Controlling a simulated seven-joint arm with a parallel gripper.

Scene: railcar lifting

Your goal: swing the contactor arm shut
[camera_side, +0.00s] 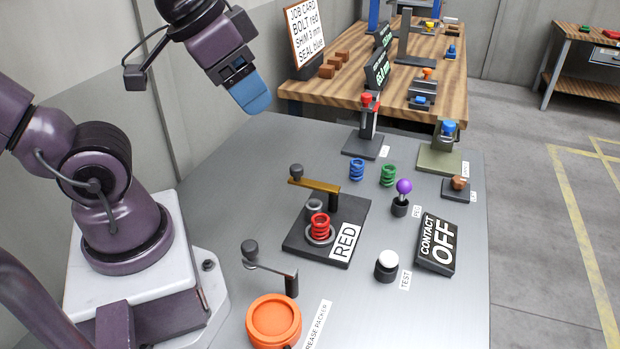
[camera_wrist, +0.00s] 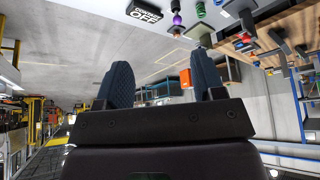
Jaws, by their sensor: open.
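A brass-coloured arm with a dark knob (camera_side: 312,186) sits on a black base (camera_side: 358,212) labelled RED; it looks like the contactor arm. It pivots on a dark post at its right end, and its knob end points left, clear of the red coil (camera_side: 320,226). A black sign (camera_side: 437,243) reads CONTACT OFF; it also shows in the wrist view (camera_wrist: 145,12). My gripper (camera_side: 252,94) is above the table's back left, well away from the arm. In the wrist view my gripper (camera_wrist: 163,85) has its blue fingers apart with nothing between them.
A second crank arm (camera_side: 272,265) stands by the orange grease packer (camera_side: 273,318). Blue (camera_side: 357,169) and green (camera_side: 388,175) coils, a purple knob (camera_side: 404,187) and a white TEST button (camera_side: 387,262) stand to the right. The table's back left is clear.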

